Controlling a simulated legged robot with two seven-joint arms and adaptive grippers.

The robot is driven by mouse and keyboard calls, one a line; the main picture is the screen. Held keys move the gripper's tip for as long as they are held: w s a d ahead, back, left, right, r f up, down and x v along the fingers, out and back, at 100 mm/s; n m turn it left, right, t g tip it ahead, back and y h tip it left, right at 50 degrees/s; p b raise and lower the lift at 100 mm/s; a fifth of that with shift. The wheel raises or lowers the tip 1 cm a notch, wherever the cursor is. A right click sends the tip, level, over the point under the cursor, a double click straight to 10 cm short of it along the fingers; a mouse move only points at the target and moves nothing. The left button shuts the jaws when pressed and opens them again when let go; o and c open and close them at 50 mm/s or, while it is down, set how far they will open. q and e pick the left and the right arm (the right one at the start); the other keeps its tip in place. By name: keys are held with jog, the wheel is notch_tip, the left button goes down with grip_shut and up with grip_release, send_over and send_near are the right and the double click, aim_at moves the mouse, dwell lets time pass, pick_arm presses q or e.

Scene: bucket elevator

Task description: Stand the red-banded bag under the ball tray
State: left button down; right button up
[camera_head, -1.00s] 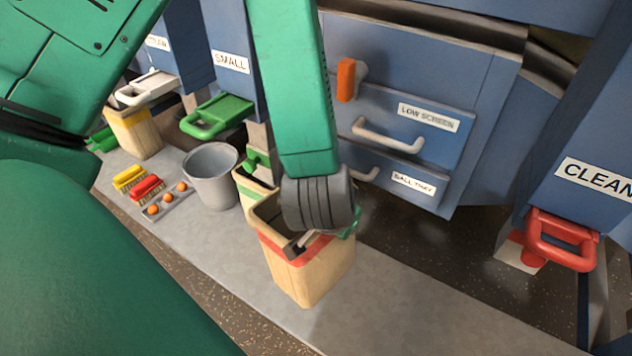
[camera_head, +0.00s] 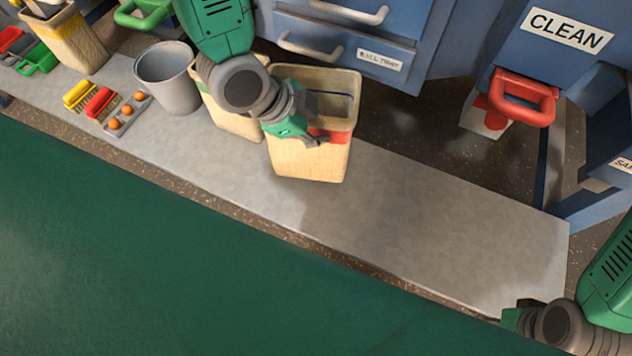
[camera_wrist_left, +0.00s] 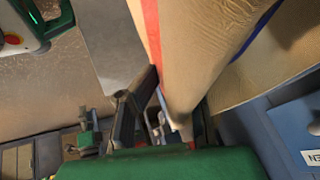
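The red-banded bag (camera_head: 305,162) is a tan, open-topped bag with a red band partly hidden by my left gripper. My left gripper (camera_head: 312,138) is at its side, and in the left wrist view its fingers (camera_wrist_left: 165,110) close on the bag's wall (camera_wrist_left: 190,50). The bag looks upright and seems a little above the bench, with a shadow below it. The drawer labelled BALL TRAY (camera_head: 335,52) is behind it in the blue machine. My right gripper (camera_head: 515,318) is at the lower right, away from the bag; its fingers are unclear.
A second tan bag (camera_head: 238,122) stands just left, then a grey bucket (camera_head: 168,82). Brushes (camera_head: 100,103) and a holder of orange balls (camera_head: 125,114) lie farther left. The bench (camera_head: 440,230) is bare to the right. A red handle (camera_head: 525,97) sits under the CLEAN chute.

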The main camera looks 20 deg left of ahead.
pick_arm(q)
notch_tip(320, 180, down, 11)
jog(key=s+m+g+b, duration=0.1)
jog(key=s+m+b, duration=0.1)
jog(key=m+b, duration=0.1)
jog(key=shift+h, duration=0.4)
dwell(0.3)
jog(key=c, duration=1.7)
grip_release()
